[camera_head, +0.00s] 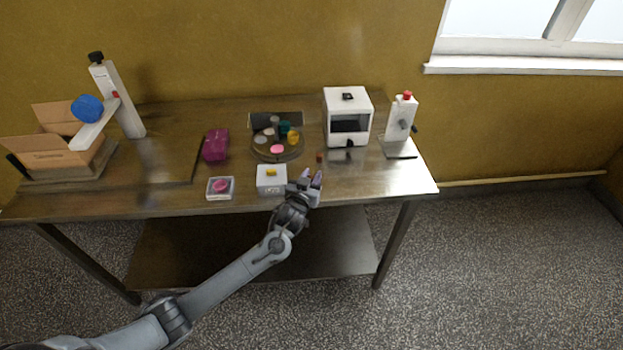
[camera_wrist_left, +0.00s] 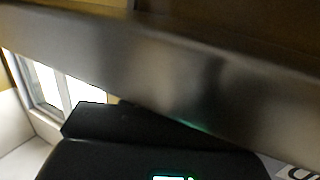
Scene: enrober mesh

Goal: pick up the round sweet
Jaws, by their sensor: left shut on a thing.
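My left gripper (camera_head: 312,176) is at the front of the metal table (camera_head: 375,183), just right of the white box. A small brown piece (camera_head: 319,157) shows just beyond the fingertips. It is too small to tell whether it is the round sweet. In the left wrist view a blurred metal band (camera_wrist_left: 150,65) crosses the picture above the dark gripper body, and no sweet shows there. My right gripper is not in view.
A white box (camera_head: 271,187) with a yellow top piece stands left of the gripper. Behind are a round tray (camera_head: 262,154) with coloured pieces and a white machine (camera_head: 347,100). A white dispenser (camera_head: 401,120) stands right. The front right of the table is clear.

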